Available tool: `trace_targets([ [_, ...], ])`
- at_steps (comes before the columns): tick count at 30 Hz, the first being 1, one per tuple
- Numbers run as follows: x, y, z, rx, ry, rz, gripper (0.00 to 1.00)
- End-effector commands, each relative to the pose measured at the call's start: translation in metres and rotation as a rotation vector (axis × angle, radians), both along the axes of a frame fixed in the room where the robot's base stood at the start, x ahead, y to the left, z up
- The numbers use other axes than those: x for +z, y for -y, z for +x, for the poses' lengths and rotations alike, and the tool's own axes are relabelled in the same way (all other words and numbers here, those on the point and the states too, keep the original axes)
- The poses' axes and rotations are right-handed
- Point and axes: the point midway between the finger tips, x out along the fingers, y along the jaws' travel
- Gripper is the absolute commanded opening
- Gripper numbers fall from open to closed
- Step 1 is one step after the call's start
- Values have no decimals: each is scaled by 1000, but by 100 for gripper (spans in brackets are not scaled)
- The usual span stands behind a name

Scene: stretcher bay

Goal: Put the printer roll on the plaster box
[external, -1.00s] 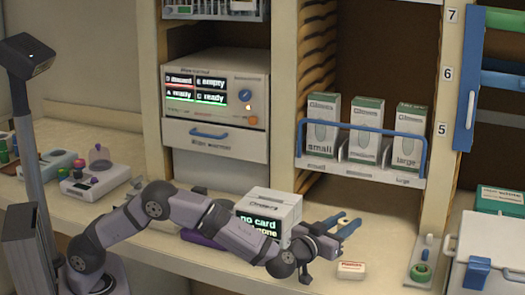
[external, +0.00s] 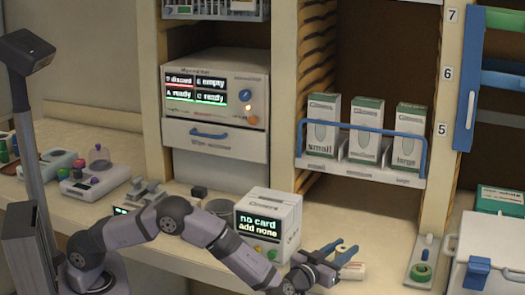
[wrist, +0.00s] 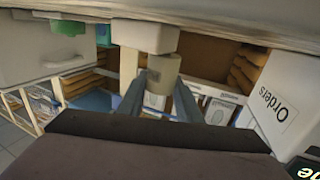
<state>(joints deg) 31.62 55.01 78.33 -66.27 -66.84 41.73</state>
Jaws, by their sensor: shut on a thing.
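My gripper (external: 338,251) is low over the counter, just right of the small printer. In the wrist view my gripper (wrist: 158,84) is shut on a pale tan printer roll (wrist: 163,70), held between its fingertips. I cannot make out the roll in the external view.
The white printer (external: 270,222), reading "no card add none", stands left of the gripper. A white chest (external: 490,250) and a stand with a green ring (external: 421,272) are at the right. A rack of glove boxes (external: 362,172) is behind. Some counter right of the plaster box is clear.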

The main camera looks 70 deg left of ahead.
Motion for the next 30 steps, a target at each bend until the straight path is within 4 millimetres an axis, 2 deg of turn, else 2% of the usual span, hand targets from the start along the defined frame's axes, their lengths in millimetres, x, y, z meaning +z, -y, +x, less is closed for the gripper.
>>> trace_targets([
  [10,-4,0,0,0,0,-1,9],
  [11,-3,0,0,0,0,-1,38],
  [12,-3,0,0,0,0,-1,48],
  [13,-3,0,0,0,0,0,50],
  [25,2,1,0,-1,0,-1,50],
  [30,0,10,-16,-4,0,-1,50],
])
